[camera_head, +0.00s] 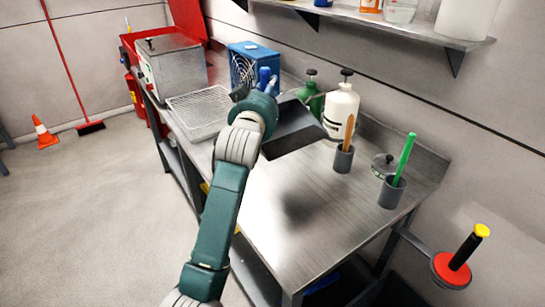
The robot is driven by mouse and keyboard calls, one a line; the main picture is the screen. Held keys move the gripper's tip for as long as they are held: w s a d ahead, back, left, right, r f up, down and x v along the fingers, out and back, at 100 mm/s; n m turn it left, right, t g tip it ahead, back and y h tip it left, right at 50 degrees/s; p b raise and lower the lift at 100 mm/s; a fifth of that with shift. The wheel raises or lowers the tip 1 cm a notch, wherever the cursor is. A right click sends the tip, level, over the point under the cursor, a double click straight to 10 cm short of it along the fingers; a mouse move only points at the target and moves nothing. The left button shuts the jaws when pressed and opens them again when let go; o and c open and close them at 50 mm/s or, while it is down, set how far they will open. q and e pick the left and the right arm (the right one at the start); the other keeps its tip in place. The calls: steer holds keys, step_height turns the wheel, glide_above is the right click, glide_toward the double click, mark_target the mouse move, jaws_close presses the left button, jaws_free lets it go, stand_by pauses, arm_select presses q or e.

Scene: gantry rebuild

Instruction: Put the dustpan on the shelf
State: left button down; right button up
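The dustpan (293,143), dark grey with a black flat part, shows just right of my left wrist, in front of the white bottle. It looks raised and tilted above the steel bench, with a soft dark shadow on the bench nearer to me. My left gripper (262,88) is at the dustpan's upper left end, beside a blue part whose owner I cannot tell. My wrist hides most of the fingers; the gripper appears shut on the dustpan. The wall shelf (405,32) runs along the top right. My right gripper is not in view.
The shelf bears several containers, including a white one (467,17). On the bench (265,215) stand a green bottle (309,95), a white bottle (341,108), grey cups (391,192), a wire rack (200,108) and a steel box (172,65). The bench's near middle is clear.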

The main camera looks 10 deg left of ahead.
arm_select(q)
step_height(320, 180, down, 16)
steer(key=shift+f, duration=0.25)
stand_by(0.4)
steer(key=c, duration=1.7)
jaws_free()
steer(key=shift+f, duration=0.25)
steer(key=o, duration=0.3)
steer(key=shift+s, duration=0.15)
